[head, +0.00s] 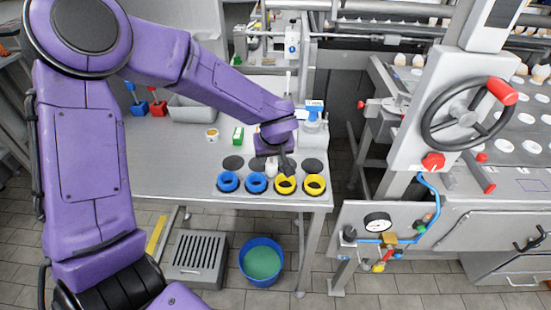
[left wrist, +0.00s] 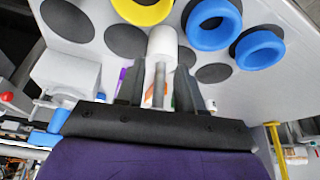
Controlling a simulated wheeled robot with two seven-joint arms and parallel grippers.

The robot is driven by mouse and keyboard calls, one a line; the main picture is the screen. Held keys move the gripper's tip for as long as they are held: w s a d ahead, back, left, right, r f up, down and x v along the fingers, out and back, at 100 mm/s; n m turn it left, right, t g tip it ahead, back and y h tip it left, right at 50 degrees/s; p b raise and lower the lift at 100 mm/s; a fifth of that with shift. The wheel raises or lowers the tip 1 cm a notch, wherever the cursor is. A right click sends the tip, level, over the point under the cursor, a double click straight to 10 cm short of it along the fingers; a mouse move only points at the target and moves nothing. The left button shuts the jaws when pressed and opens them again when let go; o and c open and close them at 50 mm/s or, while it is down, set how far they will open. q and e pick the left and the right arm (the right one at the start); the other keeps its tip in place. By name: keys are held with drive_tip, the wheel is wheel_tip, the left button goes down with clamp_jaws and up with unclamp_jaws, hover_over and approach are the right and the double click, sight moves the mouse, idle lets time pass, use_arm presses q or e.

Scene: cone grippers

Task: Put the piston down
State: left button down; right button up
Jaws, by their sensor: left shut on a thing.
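My left gripper (head: 281,168) is low over the front right part of the metal table (head: 170,175), just behind the row of rings. It is shut on the piston, a white cylinder that shows in the left wrist view (left wrist: 162,42) between the dark fingers, its rounded white end out past the tips. In the head view the piston (head: 271,163) is mostly hidden by the gripper. Dark round discs (head: 233,163) lie on the table around it. I cannot tell whether the piston touches the table. My right gripper is not in view.
Two blue rings (head: 228,182) and two yellow rings (head: 314,184) stand in a row along the table's front edge. A small green box (head: 238,136), a cup (head: 212,135) and a grey bin (head: 192,112) are further left. A machine with a handwheel (head: 467,113) stands right.

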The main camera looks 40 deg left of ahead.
use_arm(q)
drive_tip(key=shift+w, duration=0.15)
drive_tip(key=shift+f, duration=0.1)
drive_tip(key=c, duration=0.7)
unclamp_jaws()
